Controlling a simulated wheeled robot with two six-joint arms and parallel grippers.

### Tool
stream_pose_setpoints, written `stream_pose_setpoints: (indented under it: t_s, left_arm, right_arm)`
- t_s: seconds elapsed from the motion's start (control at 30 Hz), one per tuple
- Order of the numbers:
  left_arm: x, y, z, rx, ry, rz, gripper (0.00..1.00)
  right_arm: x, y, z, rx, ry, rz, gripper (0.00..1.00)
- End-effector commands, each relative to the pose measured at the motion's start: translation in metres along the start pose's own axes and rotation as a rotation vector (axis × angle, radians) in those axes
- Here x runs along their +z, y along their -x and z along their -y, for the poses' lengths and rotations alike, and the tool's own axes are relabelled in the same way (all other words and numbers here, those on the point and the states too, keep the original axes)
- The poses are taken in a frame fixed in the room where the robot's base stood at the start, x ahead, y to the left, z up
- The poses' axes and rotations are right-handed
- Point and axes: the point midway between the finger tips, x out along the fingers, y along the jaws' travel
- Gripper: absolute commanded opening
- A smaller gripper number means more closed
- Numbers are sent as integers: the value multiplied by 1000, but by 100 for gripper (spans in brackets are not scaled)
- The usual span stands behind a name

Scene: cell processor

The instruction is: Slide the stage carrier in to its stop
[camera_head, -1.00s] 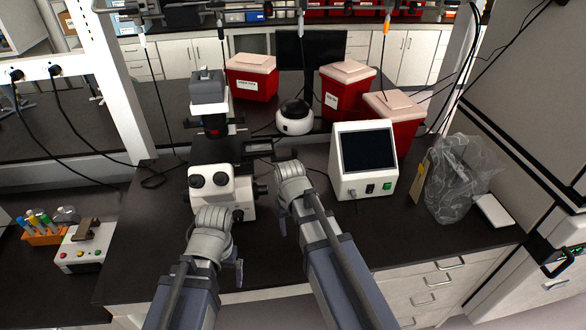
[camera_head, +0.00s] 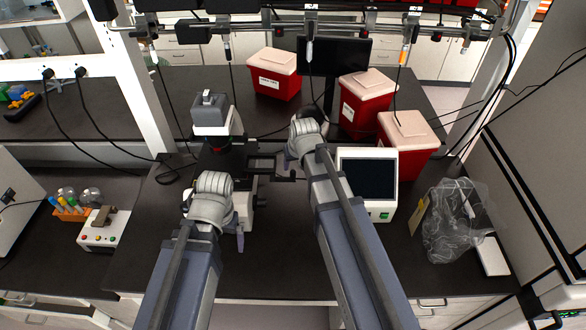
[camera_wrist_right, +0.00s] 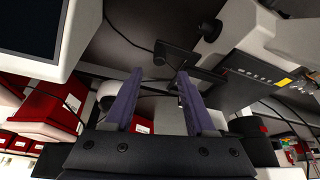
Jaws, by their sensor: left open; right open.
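The white and black microscope (camera_head: 211,118) stands on the dark bench, partly hidden behind my left arm. A dark stage carrier (camera_head: 284,172) sticks out to the right of its stage. My right gripper (camera_head: 289,164) is beside the carrier's outer end; its fingers are mostly hidden by the wrist. In the right wrist view, my right gripper (camera_wrist_right: 159,76) has its two purple fingers apart, with a dark piece that looks like the carrier (camera_wrist_right: 178,56) just beyond the tips. I cannot tell whether they touch. My left gripper (camera_head: 238,238) is open, low in front of the microscope, and looks empty.
A white box with a dark screen (camera_head: 369,180) stands close to the right of my right arm. Red bins (camera_head: 273,75) and a round white device stand behind. A clear plastic bag (camera_head: 455,220) lies at right. A hanging rail (camera_head: 330,25) crosses the back.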

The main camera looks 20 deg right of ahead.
Motion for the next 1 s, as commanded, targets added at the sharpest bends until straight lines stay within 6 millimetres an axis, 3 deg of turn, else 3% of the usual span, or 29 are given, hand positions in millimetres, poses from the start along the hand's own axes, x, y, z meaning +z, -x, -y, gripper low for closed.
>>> stream_pose_setpoints:
  t_s: [0.63,1.0]
  left_arm:
    - [-5,-66,-6,-1,-9,-3,97]
    - [-5,-70,-6,-1,-8,-3,97]
  right_arm:
    - [1,-71,0,0,0,1,55]
    - [0,-77,0,0,0,1,55]
